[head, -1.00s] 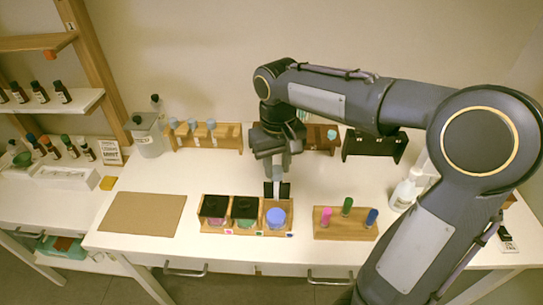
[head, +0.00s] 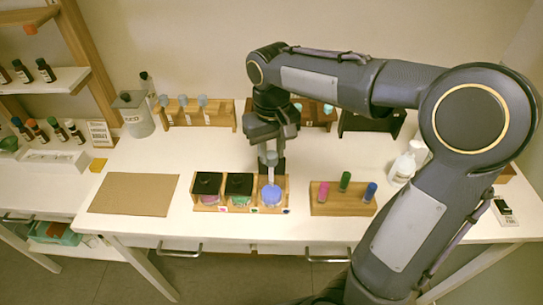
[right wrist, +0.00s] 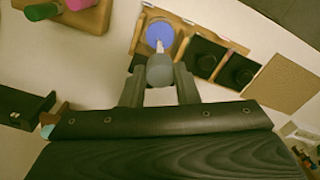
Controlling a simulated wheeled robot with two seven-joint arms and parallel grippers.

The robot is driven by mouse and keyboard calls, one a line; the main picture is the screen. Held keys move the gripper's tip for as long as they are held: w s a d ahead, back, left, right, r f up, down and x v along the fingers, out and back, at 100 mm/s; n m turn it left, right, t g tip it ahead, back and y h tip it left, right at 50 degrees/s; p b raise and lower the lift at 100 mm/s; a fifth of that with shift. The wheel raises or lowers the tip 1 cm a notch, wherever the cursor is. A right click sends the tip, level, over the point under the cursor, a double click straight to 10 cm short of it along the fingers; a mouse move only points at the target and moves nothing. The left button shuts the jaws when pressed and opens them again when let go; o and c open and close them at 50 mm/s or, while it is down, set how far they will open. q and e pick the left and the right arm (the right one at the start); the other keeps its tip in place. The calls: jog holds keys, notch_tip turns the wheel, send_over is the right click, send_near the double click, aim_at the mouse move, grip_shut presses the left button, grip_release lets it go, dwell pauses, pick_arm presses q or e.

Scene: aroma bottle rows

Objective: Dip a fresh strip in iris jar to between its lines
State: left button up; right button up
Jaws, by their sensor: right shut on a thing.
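My right gripper (head: 269,158) is shut on the grey holder (right wrist: 160,70) of a pale strip (head: 270,174), which hangs down at the right jar of the front rack. This jar (head: 271,195) is open and shows blue-violet inside. In the right wrist view the strip's end overlaps the blue jar (right wrist: 160,36). I cannot tell how deep it reaches, and its lines are too small to see. Two jars with black lids (head: 207,184) (head: 239,185) stand to the left in the same wooden rack. My left gripper is not in view.
A wooden stand (head: 344,199) with pink, green and blue pegs is to the right. A brown board (head: 133,194) lies to the left. Behind are a rack (head: 208,118) with grey-topped items, a canister (head: 134,115) and, at right, a white bottle (head: 403,166).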

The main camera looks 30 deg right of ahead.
jog(key=shift+f+b, duration=1.05)
jog(key=shift+f, duration=0.55)
dwell(1.4)
dwell(0.7)
jog(key=shift+r+p, duration=2.65)
jog(key=shift+r, duration=0.3)
